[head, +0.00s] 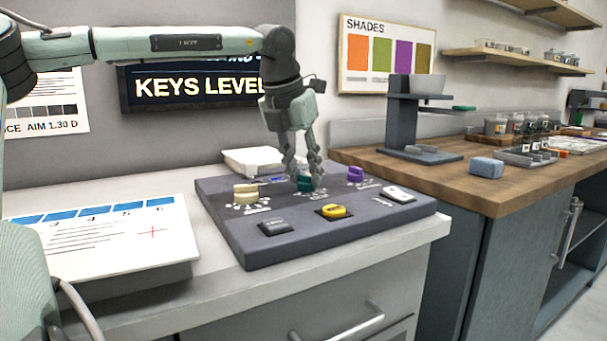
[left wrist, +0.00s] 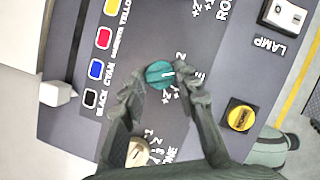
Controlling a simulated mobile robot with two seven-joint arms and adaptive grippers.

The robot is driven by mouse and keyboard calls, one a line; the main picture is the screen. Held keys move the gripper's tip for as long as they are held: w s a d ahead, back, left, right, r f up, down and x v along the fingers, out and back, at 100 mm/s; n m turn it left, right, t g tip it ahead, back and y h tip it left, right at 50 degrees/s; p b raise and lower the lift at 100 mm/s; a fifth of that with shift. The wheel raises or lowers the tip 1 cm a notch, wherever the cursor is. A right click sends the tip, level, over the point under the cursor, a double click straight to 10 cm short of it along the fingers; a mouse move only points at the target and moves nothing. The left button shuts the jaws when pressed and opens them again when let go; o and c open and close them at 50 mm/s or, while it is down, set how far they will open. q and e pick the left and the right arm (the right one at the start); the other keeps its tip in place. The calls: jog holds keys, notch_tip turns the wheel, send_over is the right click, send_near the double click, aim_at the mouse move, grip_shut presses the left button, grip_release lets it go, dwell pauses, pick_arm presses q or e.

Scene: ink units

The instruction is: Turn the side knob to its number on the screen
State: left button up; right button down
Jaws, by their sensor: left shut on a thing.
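The dark console (head: 290,233) carries a cream knob (head: 245,192) at left, a teal knob (head: 305,184) in the middle and a purple knob (head: 356,174) at right. My left gripper (head: 304,181) reaches down from above and is shut on the teal knob, one finger on each side. In the left wrist view, the teal knob (left wrist: 160,74) has a white pointer line, and part of its lettering is hidden by a finger. The dark wall screen (head: 195,86) reads "KEYS LEVEL"; my arm covers its upper line and right end. My right gripper is not in view.
A white board (head: 110,240) lies left of the console. The wooden counter (head: 450,180) at right holds a stand and a blue block (head: 486,166).

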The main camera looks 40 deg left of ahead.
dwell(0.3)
pick_arm(q)
jog(key=o, duration=1.2)
jog(key=shift+c, duration=0.2)
jog(key=v, duration=1.2)
jog(key=shift+s, duration=0.1)
